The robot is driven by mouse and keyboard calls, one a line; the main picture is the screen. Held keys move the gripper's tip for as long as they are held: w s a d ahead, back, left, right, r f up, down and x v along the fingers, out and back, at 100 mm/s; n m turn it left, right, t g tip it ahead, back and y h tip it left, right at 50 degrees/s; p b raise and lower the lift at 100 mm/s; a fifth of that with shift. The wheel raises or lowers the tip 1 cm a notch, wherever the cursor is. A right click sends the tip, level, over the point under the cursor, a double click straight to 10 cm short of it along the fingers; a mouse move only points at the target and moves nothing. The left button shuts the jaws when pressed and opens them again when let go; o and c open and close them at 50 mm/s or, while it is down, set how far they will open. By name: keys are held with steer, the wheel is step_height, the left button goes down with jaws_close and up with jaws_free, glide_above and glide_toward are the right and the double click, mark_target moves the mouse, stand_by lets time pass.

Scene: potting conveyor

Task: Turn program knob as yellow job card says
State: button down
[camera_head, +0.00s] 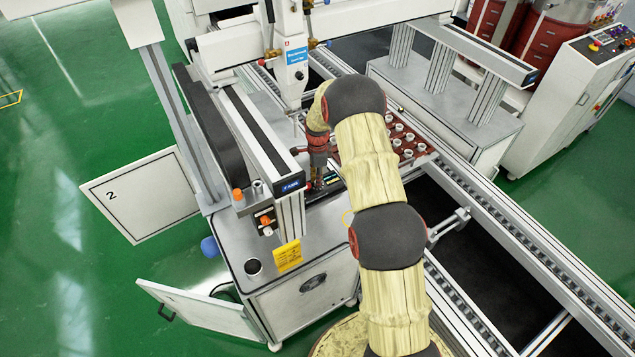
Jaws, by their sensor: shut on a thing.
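My gripper (318,184) points down at a small dark control panel (331,188) behind the end of the silver rail. Its fingers are shut at the panel, on what appears to be the program knob. The knob itself is hidden by the fingers, so its pointer and setting cannot be read.
The silver rail (262,135) stands close left of my gripper. A white dispensing head (291,55) hangs behind it. A red tray with white cups (405,140) sits on the conveyor (520,235) to the right. A cabinet door (205,309) stands open in front.

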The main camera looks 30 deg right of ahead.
steer(key=m+b, duration=0.1)
steer(key=m, duration=0.3)
steer(key=shift+m, duration=0.3)
steer(key=shift+m+b, duration=0.75)
steer(key=shift+m, duration=1.15)
steer(key=c, duration=1.7)
jaws_free()
steer(key=shift+o, duration=0.2)
